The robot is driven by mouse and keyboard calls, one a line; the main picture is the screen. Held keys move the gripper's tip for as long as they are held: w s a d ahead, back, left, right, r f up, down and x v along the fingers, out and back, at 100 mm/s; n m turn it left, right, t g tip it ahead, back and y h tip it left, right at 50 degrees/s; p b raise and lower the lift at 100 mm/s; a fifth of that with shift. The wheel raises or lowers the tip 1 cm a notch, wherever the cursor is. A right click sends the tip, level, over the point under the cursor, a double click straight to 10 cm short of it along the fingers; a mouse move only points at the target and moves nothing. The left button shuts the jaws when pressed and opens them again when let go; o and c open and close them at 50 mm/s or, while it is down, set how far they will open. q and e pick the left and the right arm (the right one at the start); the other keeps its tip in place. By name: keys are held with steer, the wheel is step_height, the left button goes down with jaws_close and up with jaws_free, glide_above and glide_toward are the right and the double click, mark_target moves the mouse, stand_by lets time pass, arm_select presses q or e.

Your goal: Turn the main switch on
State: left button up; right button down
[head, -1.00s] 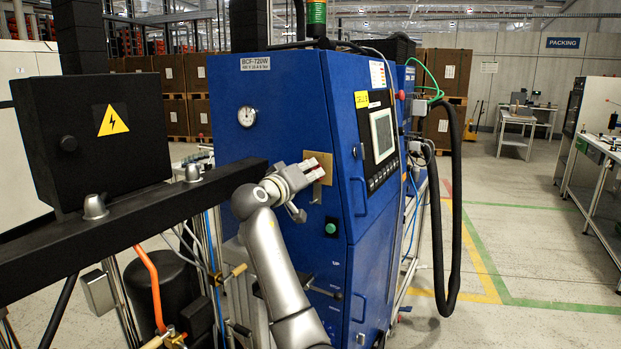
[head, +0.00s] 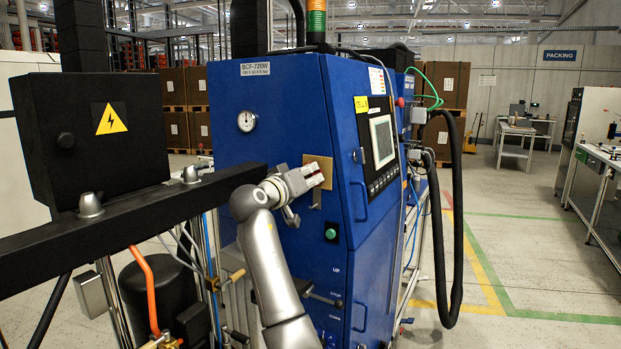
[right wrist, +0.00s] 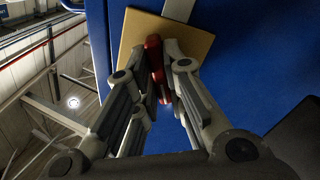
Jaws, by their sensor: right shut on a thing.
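The main switch is a red handle (right wrist: 154,54) on a square brass-coloured plate (head: 320,165) on the front of the blue cabinet (head: 285,100). The plate shows in the right wrist view (right wrist: 200,42) behind the fingers. My right gripper (head: 312,177) reaches the plate from the left and is shut on the red handle. In the right wrist view the fingertips (right wrist: 163,68) lie around the handle, hiding part of it. My left gripper is not in view.
A black beam (head: 130,213) runs in front of the cabinet, close to my right arm. A black box with a warning sign (head: 88,135) stands at left. A green button (head: 331,234) is below the plate. Free floor (head: 525,240) lies at right.

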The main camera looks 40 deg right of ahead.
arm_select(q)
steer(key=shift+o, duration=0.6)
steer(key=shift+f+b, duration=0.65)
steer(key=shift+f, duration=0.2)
arm_select(e)
steer(key=shift+f+m, duration=0.3)
steer(key=shift+m, duration=0.3)
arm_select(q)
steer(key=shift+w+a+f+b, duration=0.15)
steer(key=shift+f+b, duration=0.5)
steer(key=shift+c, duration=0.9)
arm_select(e)
steer(key=shift+m, duration=0.7)
steer(key=shift+m+b, duration=0.4)
steer(key=shift+m, duration=0.1)
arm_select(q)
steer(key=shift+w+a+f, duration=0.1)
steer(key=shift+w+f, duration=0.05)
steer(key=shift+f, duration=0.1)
arm_select(e)
steer(key=shift+r, duration=0.1)
